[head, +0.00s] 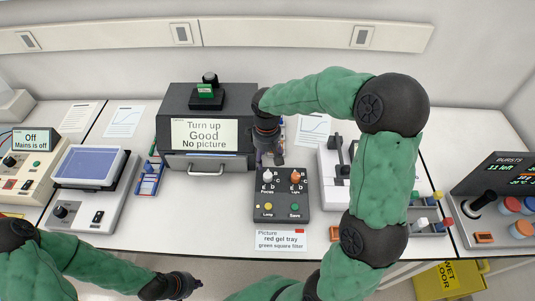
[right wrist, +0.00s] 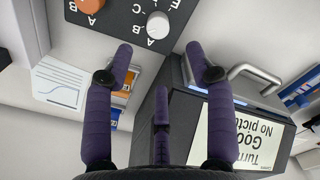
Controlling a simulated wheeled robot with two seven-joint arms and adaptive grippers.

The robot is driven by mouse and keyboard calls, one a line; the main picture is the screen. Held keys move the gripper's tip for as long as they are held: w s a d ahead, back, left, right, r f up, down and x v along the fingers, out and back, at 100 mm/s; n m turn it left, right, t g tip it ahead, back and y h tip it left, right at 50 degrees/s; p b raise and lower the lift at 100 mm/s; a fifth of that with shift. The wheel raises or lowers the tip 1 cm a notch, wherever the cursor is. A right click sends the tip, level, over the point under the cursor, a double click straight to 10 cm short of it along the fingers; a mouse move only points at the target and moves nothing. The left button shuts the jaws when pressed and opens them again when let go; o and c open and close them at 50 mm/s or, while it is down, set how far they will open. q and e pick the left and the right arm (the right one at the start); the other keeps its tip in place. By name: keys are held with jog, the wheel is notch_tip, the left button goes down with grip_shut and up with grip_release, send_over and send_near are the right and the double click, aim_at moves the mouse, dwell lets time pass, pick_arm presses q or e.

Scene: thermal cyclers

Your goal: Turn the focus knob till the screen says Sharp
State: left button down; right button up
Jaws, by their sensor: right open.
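The control panel (head: 282,208) is a dark box with a white focus knob (head: 268,177) on its left and an orange light knob (head: 295,178) on its right. The white focus knob also shows in the right wrist view (right wrist: 158,25). The screen (head: 204,135) on the dark imager reads "Turn up", "Good", "No picture". My right gripper (head: 270,156) is open and empty just behind the panel, apart from the focus knob; its purple fingers show in the right wrist view (right wrist: 160,55). My left gripper (head: 190,287) is low at the front; its fingers are too small to judge.
A yellow lamp button and a green save button (head: 294,208) sit below the knobs. A card (head: 280,241) lies in front of the panel. A white device (head: 333,180) stands right of it, partly behind my right arm. A blue rack (head: 149,178) stands left of the imager.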

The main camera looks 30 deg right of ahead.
aim_at(267, 174)
notch_tip(267, 174, down, 10)
jog(key=shift+w+f+b, duration=0.1)
jog(key=shift+f+b, duration=0.1)
jog(key=shift+b, duration=0.65)
grip_shut()
